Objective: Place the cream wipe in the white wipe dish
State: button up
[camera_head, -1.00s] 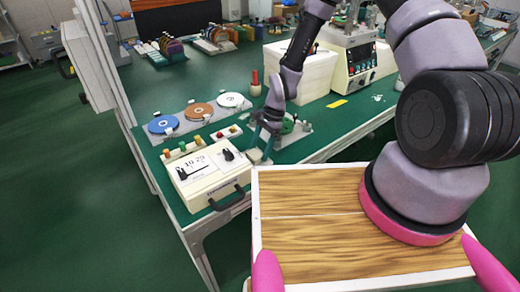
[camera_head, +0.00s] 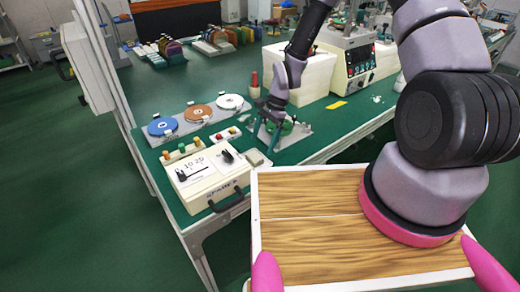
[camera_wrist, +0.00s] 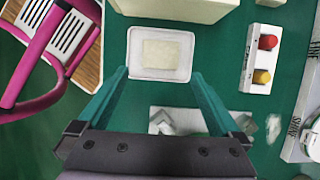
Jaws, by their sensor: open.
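The cream wipe (camera_wrist: 161,54) lies flat inside the rim of the white wipe dish (camera_wrist: 135,54) in the wrist view. In the head view the wipe (camera_head: 254,157) is a small beige patch beside the cream instrument box; the dish is hard to make out there. My gripper (camera_wrist: 159,76) has its teal fingers spread wide, with nothing between them. Its tips show on the near side of the dish, left and right of it. In the head view my gripper (camera_head: 265,134) is over the bench, behind the wipe and apart from it.
The cream instrument box (camera_head: 210,183) with a black handle stands at the bench's front corner. Blue (camera_head: 162,126), brown (camera_head: 198,112) and white (camera_head: 229,101) discs lie behind it. A red-and-yellow-knobbed block (camera_wrist: 262,60) is right of the dish. A metal-fitted plate (camera_wrist: 180,121) lies nearer.

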jog(key=v, duration=0.7)
jog(key=shift+d+r, duration=0.2)
jog(key=shift+r, duration=0.15)
jog(key=d+r+n+t+h, duration=0.15)
jog(key=d+r, duration=0.35)
jog(key=r, duration=0.8)
jog(key=d+r+n+t, duration=0.3)
jog(key=d+r, duration=0.3)
jog(key=r, duration=0.7)
jog(key=s+d+r+n+t, duration=0.1)
jog(key=s+d+r+t, duration=0.1)
jog(key=s+r, duration=0.5)
jog(key=s+d+r+n+t, duration=0.1)
jog(key=s+d+r+t, duration=0.2)
jog(key=s+r, duration=0.5)
jog(key=shift+s+d, duration=0.2)
jog(key=shift+d, duration=0.7)
jog(key=shift+n, duration=0.25)
